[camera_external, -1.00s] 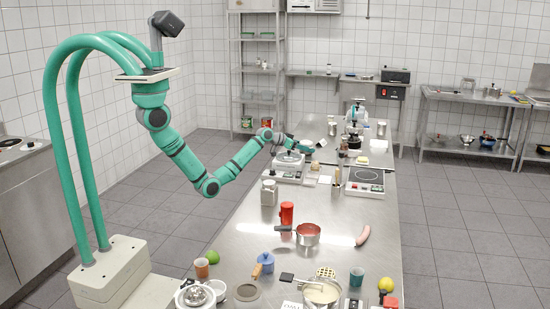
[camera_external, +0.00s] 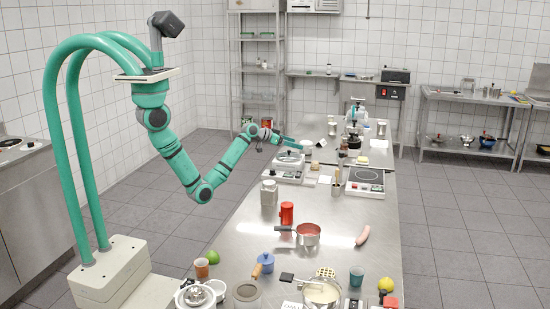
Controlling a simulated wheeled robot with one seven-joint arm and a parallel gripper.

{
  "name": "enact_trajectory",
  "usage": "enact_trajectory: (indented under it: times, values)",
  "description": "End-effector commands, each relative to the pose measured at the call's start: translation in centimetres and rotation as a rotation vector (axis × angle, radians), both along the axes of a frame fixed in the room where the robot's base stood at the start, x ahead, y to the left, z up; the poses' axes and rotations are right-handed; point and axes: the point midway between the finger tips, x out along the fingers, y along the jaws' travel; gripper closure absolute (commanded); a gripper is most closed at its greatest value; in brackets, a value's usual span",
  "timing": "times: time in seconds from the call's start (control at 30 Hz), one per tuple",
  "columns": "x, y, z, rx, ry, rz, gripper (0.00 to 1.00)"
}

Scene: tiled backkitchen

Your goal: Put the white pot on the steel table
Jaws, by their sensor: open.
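A round whitish vessel (camera_external: 289,160), which looks like the white pot, sits on a white appliance with a control panel (camera_external: 288,175) on the left side of the steel table (camera_external: 335,205). My gripper (camera_external: 300,146) is open, just above and behind this vessel. It looks empty and apart from the vessel, though it is small here and its fingertips are hard to make out. Another light pot with cream-coloured contents (camera_external: 322,291) stands at the near end of the table.
A glass jar (camera_external: 269,193), red container (camera_external: 287,213), red saucepan (camera_external: 307,234) and sausage (camera_external: 363,236) stand or lie nearer. Bare steel shows between them. Several small items crowd the near end.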

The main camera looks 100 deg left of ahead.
Motion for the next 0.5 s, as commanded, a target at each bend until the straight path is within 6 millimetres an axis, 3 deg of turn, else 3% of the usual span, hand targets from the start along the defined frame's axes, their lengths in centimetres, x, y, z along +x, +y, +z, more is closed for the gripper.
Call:
enact_trajectory:
  times: [0.2, 0.5]
  values:
    - [-2.2, -1.6, 1.1, 0.0, 0.0, 0.0, 0.26]
    - [-2.9, -2.1, 1.5, 0.0, 0.0, 0.0, 0.26]
